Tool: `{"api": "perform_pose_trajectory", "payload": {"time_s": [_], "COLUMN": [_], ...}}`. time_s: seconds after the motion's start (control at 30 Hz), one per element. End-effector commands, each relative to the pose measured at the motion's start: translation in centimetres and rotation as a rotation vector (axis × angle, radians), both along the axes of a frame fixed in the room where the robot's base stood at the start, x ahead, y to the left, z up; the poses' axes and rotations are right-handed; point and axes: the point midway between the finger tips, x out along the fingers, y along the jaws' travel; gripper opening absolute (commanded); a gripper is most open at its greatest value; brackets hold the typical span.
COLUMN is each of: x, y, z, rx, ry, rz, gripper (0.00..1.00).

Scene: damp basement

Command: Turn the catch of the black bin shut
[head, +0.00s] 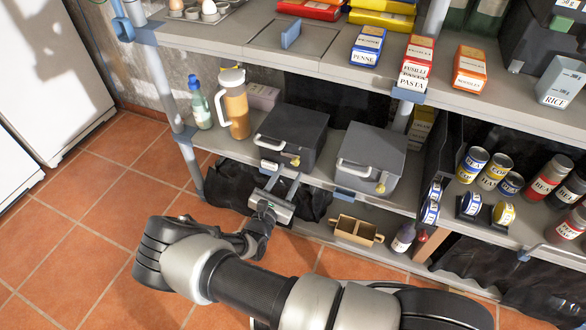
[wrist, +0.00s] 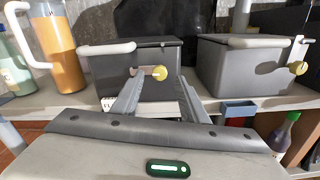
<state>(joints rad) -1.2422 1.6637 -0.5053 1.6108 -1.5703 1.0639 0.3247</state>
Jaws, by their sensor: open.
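The black bin (head: 292,136) stands on the middle shelf with its dark lid down and a pale handle at its left. It also shows in the wrist view (wrist: 108,68), ahead of my gripper. Its catch has a round yellow knob (wrist: 159,73), which also shows on the bin's front in the head view (head: 295,161). A pale piece shows left of the knob; I cannot tell how far the catch is turned. My gripper (head: 282,180) is open in front of the bin, its two fingers (wrist: 160,86) apart, on either side below the knob. I cannot tell whether they touch anything.
A grey bin (head: 370,155) with a similar catch stands close at the right. An orange-filled jug (head: 235,104) and a green bottle (head: 200,104) stand at the left. Floor at the left is clear.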

Motion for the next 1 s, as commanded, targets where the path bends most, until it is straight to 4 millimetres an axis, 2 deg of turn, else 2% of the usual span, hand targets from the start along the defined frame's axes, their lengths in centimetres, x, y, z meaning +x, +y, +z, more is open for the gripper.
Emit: {"api": "perform_pose_trajectory", "payload": {"time_s": [0.1,0.27,0.63,0.87,0.9,1.0], "x": [1.9,3.5,4.0,4.0,4.0,4.0], "y": [-0.8,-1.3,-1.5,-1.5,-1.5,-1.5], "z": [-0.2,-0.1,0.0,0.0,0.0,0.0], "rx": [0.000,0.001,0.000,0.000,0.000,0.002], "ry": [-0.002,-0.001,0.000,0.000,0.000,-0.001], "rz": [-0.002,-0.001,0.000,0.000,0.000,0.000], "gripper": [0.40,0.40,0.40,0.03,0.00,0.00]}}
